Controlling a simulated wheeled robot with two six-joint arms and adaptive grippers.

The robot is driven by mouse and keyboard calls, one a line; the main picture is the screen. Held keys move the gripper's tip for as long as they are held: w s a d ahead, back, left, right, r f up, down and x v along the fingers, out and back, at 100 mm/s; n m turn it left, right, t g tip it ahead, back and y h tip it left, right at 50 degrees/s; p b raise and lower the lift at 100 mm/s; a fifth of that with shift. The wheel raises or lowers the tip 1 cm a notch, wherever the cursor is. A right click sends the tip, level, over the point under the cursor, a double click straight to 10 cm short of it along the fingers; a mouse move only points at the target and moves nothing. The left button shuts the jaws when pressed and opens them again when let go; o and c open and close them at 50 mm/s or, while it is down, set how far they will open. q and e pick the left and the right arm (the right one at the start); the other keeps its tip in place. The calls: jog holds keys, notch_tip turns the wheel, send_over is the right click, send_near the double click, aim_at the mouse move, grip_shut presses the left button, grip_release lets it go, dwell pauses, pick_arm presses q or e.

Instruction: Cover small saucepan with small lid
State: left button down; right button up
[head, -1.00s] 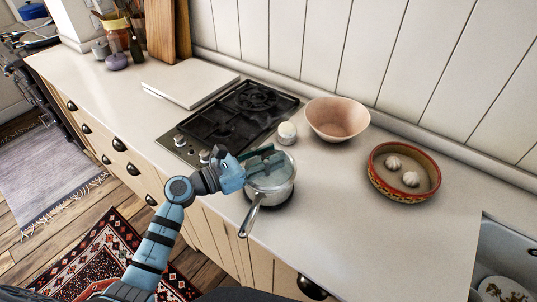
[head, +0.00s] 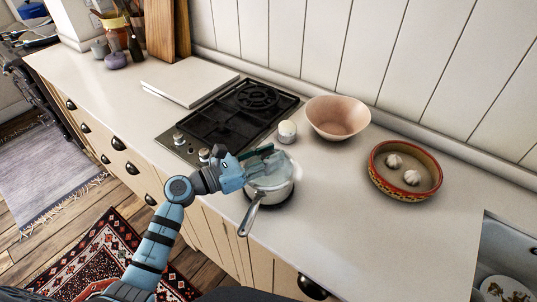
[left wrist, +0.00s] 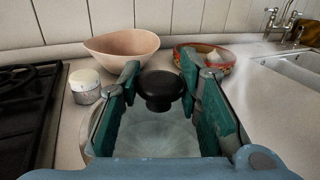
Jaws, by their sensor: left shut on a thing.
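The small saucepan (head: 270,194) stands on the counter to the right of the hob, its handle pointing toward the front edge. My left gripper (head: 268,155) is over the saucepan, shut on the small lid. In the left wrist view the lid's black knob (left wrist: 160,88) is between the green finger pads of the gripper (left wrist: 162,95). The lid's clear glass (left wrist: 158,135) spreads below the knob, over the pan opening. I cannot tell whether the lid touches the rim all round. My right gripper is not in view.
A small white-topped jar (head: 287,132) stands close behind the saucepan. A pink bowl (head: 337,118) is behind it, and a patterned dish (head: 405,172) with garlic bulbs is to the right. The gas hob (head: 230,118) is to the left, the sink (head: 507,262) at far right.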

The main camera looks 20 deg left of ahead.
pick_arm(q)
jog(key=c, duration=1.4)
grip_release()
jog(key=shift+c, duration=0.2)
jog(key=b+v, duration=0.3)
jog(key=v, duration=0.8)
